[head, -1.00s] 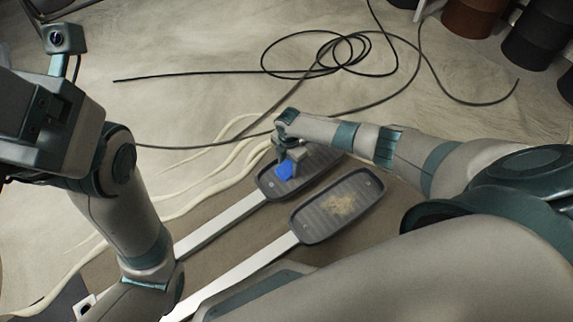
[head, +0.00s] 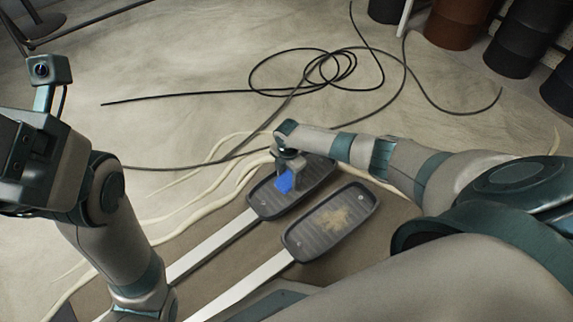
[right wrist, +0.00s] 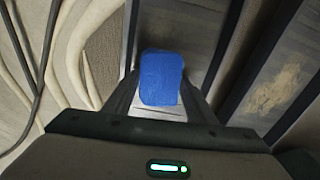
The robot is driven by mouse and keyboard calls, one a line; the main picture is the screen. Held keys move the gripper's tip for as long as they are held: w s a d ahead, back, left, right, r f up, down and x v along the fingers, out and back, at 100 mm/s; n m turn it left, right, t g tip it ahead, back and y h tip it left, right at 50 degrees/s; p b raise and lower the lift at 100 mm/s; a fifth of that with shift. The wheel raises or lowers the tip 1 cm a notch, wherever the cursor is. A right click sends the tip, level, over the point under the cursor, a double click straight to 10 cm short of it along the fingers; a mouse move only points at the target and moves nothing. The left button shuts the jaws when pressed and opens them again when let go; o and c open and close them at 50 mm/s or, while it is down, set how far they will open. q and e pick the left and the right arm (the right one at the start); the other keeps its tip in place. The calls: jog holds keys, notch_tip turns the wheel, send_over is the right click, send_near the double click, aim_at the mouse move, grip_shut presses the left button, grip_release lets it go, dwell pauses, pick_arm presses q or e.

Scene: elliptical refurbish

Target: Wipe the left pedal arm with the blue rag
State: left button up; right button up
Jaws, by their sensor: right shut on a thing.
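The blue rag (head: 284,184) is held in my right gripper (head: 287,173), low over the left foot pedal (head: 313,182). In the right wrist view the rag (right wrist: 161,78) sits between the two fingers. I cannot tell whether it touches the pedal. The left pedal arm (head: 212,244) is a pale flat bar running from that pedal toward the lower left. The rag is beyond the bar's upper end, over the pedal. My left arm is at the left; its gripper fingers are out of frame.
The right pedal (head: 345,235) has a tan dirty patch, also seen in the right wrist view (right wrist: 272,90). Its pale bar (head: 245,287) runs parallel. Pale roots (head: 190,208) and a coiled black cable (head: 320,72) lie on the floor. Dark barrels (head: 515,45) stand at upper right.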

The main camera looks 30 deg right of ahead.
jog(key=shift+d+f, duration=0.1)
jog(key=shift+d, duration=0.1)
jog(key=shift+w+d+b, duration=0.15)
jog(key=shift+d+b, duration=0.15)
jog(key=shift+d, duration=0.95)
jog(key=shift+w+d, duration=0.1)
jog(key=shift+d, duration=0.3)
jog(key=shift+w+d+b, duration=0.2)
jog(key=shift+d+b, duration=0.5)
jog(key=shift+d, duration=1.05)
